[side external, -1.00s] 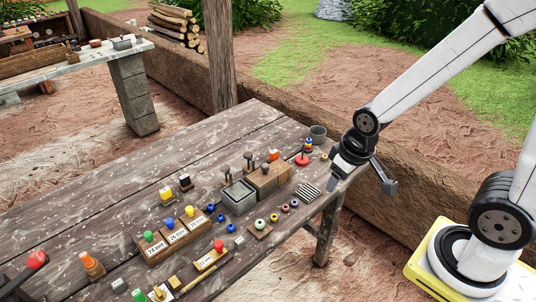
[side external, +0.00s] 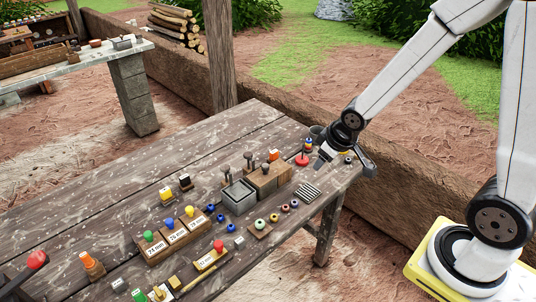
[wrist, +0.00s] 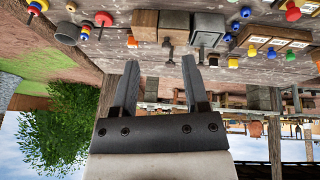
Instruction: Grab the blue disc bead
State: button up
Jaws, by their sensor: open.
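Several small blue beads lie on the wooden table. In the side view a row of them (side external: 220,217) sits right of the block with numbered labels; in the wrist view they show at upper right (wrist: 236,25). They are too small for me to tell which is a disc. My gripper (side external: 347,165) is open and empty at the table's right end, well to the right of these beads. In the wrist view its two fingers (wrist: 160,65) point toward the table, with nothing between them. Part of the table's right corner is hidden behind my gripper.
A grey metal tray (side external: 238,197) and a wooden block (side external: 268,179) stand between my gripper and the blue beads.

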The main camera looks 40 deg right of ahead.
jog(key=w+d+f+n+t, duration=0.2)
jog(key=w+d+f, duration=0.25)
jog(key=w, duration=0.25)
jog(key=n+y, duration=0.8)
jog(key=y, duration=0.3)
send_near(297, 201)
jog(key=shift+w+a+f, duration=0.1)
jog(key=shift+w+a, duration=0.05)
jog(key=shift+a, duration=0.3)
jog(key=shift+x, duration=3.9)
jog(key=shift+f, duration=0.1)
jog(key=shift+d, duration=0.1)
grip_shut()
